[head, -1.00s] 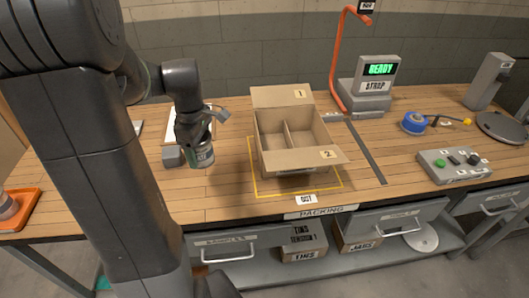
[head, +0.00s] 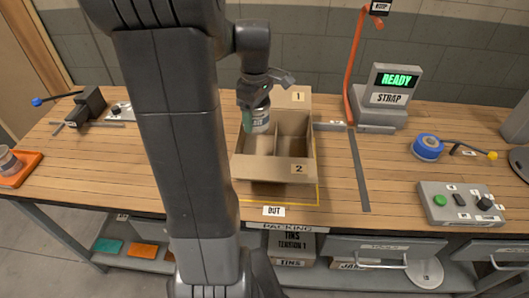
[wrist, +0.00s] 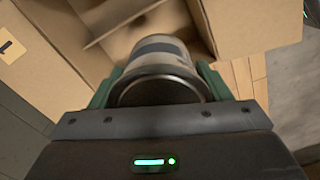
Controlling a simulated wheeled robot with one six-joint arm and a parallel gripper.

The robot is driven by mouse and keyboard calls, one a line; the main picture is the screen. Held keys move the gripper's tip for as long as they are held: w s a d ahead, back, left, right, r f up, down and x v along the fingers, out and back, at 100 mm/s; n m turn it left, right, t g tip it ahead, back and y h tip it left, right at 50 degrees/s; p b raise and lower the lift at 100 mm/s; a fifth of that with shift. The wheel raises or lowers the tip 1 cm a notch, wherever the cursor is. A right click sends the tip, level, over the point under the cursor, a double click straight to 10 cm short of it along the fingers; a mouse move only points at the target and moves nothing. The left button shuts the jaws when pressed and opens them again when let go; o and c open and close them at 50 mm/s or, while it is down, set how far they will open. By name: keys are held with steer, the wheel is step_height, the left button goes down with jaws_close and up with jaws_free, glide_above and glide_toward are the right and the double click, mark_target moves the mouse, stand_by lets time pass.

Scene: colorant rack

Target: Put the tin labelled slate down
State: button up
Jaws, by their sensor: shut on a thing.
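I cannot tell whether the tin's base touches the box floor. The right compartment looks empty.
The box stands inside a yellow outline on the packing bench (head: 90,150). A strap machine (head: 388,98) reading READY and an orange post (head: 352,70) stand behind right. A button panel (head: 460,203) and blue tape roll (head: 427,147) lie right. An orange tray (head: 20,168) is far left.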

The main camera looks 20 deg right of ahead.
step_height(320, 180, down, 15)
stand_by(0.4)
steer(key=shift+f, duration=0.2)
steer(key=o, duration=1.2)
step_height(320, 180, up, 12)
steer(key=shift+r, duration=0.2)
